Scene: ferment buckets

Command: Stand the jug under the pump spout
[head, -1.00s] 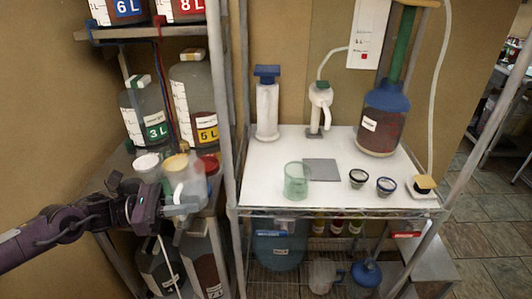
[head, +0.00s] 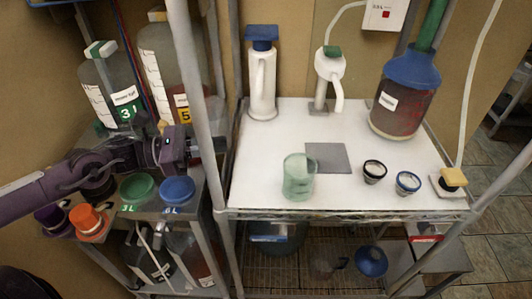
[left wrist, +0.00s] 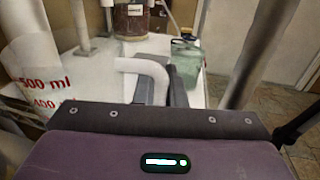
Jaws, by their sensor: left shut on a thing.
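In the left wrist view, a clear jug (left wrist: 30,85) with red volume marks stands close at the left. Its pale curved handle (left wrist: 145,68) runs between my left gripper's jaws, and the gripper is shut on it. In the head view my left gripper (head: 190,147) is at the left rack, by the shelf post, and the jug there is mostly hidden. The white pump (head: 328,68) with its downturned spout (head: 338,97) stands at the back of the white table. A grey square pad (head: 328,158) lies in front of it. My right gripper is not in view.
A green clear beaker (head: 298,177) stands left of the pad. Two small dark cups (head: 374,171) (head: 407,182) are to its right. A blue-topped carboy (head: 403,98) and a blue-topped white cylinder (head: 262,75) stand behind. A metal post (head: 196,90) separates rack and table.

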